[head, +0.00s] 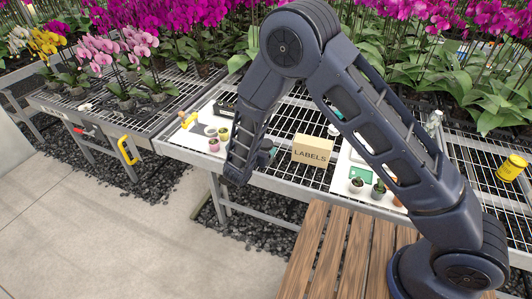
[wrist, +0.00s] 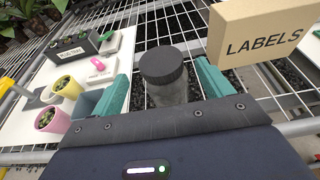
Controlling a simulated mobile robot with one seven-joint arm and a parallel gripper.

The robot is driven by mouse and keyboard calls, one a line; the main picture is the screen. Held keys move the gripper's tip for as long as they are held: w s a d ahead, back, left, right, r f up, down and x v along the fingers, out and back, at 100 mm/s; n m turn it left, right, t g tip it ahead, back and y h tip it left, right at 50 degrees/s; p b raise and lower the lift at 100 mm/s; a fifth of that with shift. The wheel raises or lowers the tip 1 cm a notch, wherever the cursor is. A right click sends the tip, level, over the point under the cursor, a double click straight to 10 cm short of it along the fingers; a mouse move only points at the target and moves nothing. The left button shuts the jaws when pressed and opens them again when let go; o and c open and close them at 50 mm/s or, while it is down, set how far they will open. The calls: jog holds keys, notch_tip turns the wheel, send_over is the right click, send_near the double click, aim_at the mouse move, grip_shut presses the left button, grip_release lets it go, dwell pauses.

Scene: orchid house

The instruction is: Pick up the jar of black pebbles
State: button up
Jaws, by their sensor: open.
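A jar (wrist: 166,92) with a round black lid and a see-through greyish body stands upright in the middle of the wrist view. Its contents are hard to make out, with dark gravel showing around it through the mesh. My gripper (wrist: 163,82) is open, with one teal finger on each side of the jar. Small gaps seem to show between the fingers and the jar, and the lower part of the jar is hidden by my gripper body. In the head view my gripper (head: 243,165) is at the bench's front edge, and it mostly hides the jar there.
A cardboard LABELS box (head: 312,150) stands close to the right of the jar, near my right finger. A white board to the left holds a yellow pot (wrist: 67,87), a pink pot (wrist: 51,121) and a black case (wrist: 75,57).

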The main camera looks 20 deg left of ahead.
aim_at(268, 143)
jog(key=shift+x, duration=3.15)
jog(key=shift+d, duration=0.1)
jog(key=c, duration=1.4)
